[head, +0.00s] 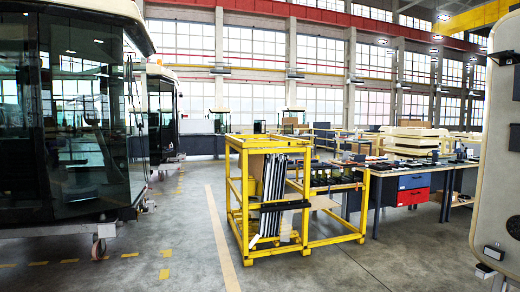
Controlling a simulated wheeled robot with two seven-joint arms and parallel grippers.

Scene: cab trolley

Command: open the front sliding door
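A large cab (85,110) with dark glass panels and a cream roof edge stands close at the left, raised off the floor on a frame with casters. I cannot tell which of its panels is the front sliding door, or whether any panel is open. A cream panel (490,180) with dark fittings stands close at the right edge and is cut off by the frame; I cannot tell what it belongs to. Neither of my grippers is in view.
A yellow metal trolley (233,200) holding long dark and white parts stands in the middle. Behind it is a workbench with blue and red drawers (413,197). A second cab (163,105) stands farther back left. Grey floor (185,235) lies clear between cab and trolley.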

